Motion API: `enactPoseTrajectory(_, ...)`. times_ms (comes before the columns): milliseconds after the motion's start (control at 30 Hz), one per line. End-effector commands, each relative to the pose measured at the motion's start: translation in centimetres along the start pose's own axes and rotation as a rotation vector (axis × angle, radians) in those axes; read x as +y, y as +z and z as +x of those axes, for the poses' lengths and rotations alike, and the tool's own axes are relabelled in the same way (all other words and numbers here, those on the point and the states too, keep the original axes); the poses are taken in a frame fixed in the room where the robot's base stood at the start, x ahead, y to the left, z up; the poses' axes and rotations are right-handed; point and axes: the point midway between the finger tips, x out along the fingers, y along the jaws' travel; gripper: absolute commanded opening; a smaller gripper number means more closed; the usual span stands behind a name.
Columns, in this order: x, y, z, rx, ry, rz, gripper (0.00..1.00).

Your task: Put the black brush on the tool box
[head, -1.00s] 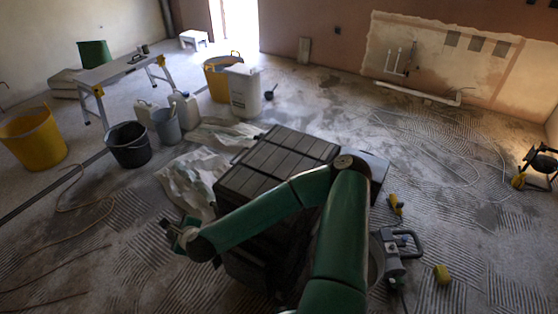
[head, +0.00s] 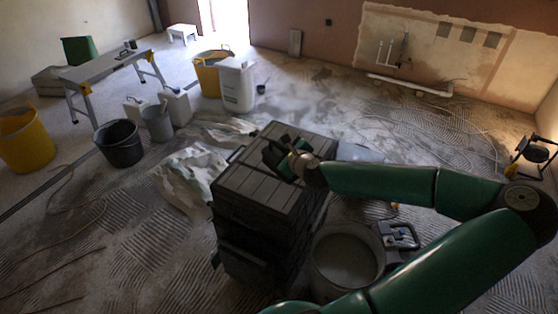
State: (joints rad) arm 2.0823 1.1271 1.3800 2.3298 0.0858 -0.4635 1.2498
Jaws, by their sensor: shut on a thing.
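The tool box (head: 243,187) is a dark, stacked box with a ribbed, panelled lid, standing on the floor in the middle of the head view. My gripper (head: 276,157) is over the right rear part of its lid, reaching in from the right. It is shut on a small dark thing, which I take to be the black brush (head: 270,153). The brush is hard to make out against the dark lid and is partly hidden by the gripper. I cannot tell whether it touches the lid. The front and left of the lid are bare.
A round bucket (head: 346,262) stands against the tool box's right side, below my arm. A power tool (head: 398,236) lies beyond it. Crumpled pale sheeting (head: 187,180) lies left of the box. A black bucket (head: 120,144) and a yellow bucket (head: 26,142) stand farther left.

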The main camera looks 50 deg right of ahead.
Motion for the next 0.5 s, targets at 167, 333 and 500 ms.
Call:
enactPoseTrajectory(167,-0.9,-0.5,0.5,-0.003,-0.010,0.006,0.00)
enactPoseTrajectory(333,-1.0,-1.0,4.4,-0.003,-0.008,0.006,0.00)
enactPoseTrajectory(500,-1.3,-1.6,8.6,-0.003,-0.009,0.006,0.00)
